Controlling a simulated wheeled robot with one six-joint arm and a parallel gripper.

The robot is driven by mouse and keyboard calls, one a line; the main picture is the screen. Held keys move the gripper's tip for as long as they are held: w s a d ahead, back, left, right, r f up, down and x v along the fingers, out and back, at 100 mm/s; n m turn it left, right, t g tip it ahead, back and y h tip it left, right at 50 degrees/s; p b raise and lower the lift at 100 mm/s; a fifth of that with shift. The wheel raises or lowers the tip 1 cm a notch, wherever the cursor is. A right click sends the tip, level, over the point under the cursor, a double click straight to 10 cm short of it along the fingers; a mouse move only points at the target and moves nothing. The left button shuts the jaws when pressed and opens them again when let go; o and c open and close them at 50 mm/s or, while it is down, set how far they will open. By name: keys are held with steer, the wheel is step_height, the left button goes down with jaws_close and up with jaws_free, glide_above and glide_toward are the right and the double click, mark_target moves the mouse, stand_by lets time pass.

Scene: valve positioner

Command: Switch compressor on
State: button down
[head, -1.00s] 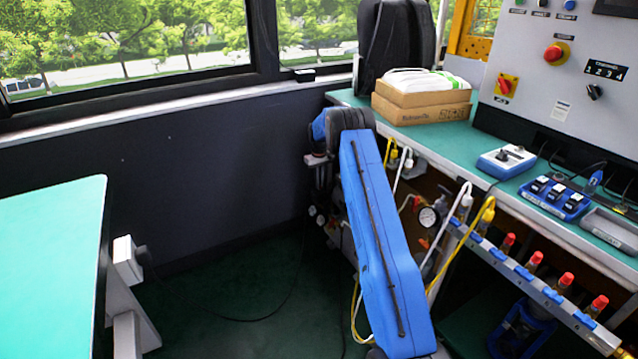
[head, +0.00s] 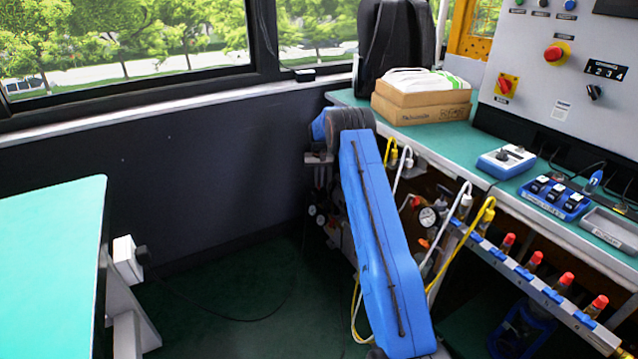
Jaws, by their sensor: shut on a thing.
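My blue arm crosses the middle of the head view and hides part of the compressor. My gripper (head: 320,172) shows small and dark at the arm's far end, pointing down beside the wall. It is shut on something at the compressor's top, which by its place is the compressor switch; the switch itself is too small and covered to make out. Parts of the compressor (head: 321,219), with small round gauges, show below the gripper and left of the arm, in shadow near the bench's end. Its body is mostly hidden.
A green bench (head: 430,133) on the right carries a cardboard box (head: 425,110), a backpack (head: 396,45) and a control panel (head: 560,60). Hoses, a gauge (head: 428,217) and a rail with red-capped fittings (head: 535,260) hang along its front.

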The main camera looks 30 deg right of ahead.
steer(key=m, duration=0.6)
steer(key=shift+m, duration=0.3)
steer(key=m, duration=0.6)
stand_by(0.4)
steer(key=c, duration=1.9)
jaws_free()
steer(key=shift+o, duration=0.2)
step_height(320, 180, up, 17)
steer(key=shift+r, duration=0.2)
